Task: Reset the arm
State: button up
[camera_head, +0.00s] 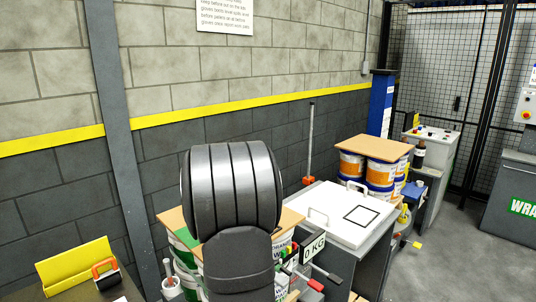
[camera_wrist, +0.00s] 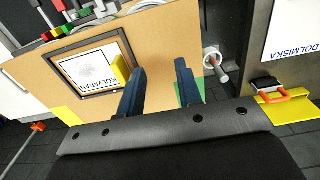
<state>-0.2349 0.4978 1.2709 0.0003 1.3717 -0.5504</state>
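My gripper (camera_wrist: 160,66) shows in the wrist view with two dark blue fingers apart and nothing between them, so it is open. The fingers stand in front of a brown board (camera_wrist: 185,38). I cannot tell whether they touch it. A black-framed white label (camera_wrist: 90,72) lies on the board to the left of the fingers. In the head view my own dark arm fills the middle and hides the gripper. The brown board (camera_head: 172,219) shows there on both sides of my arm, on top of white and green pails (camera_head: 183,244).
A white-topped bench (camera_head: 335,211) with a black square outline and a 0 KG sign (camera_head: 314,248) stands right of my arm. White, orange and blue pails (camera_head: 380,170) under another board stand behind. A yellow holder (camera_head: 75,264) is at left. Grey floor (camera_head: 450,265) is clear at right.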

jog(key=s+a+f, duration=0.4)
jog(key=s+a, duration=0.5)
jog(key=a, duration=0.4)
jog(key=s+a+f, duration=0.4)
jog(key=s+a, duration=0.5)
jog(key=a, duration=0.4)
jog(key=shift+s+f, duration=0.25)
jog(key=shift+f, duration=0.1)
jog(key=shift+o, duration=0.5)
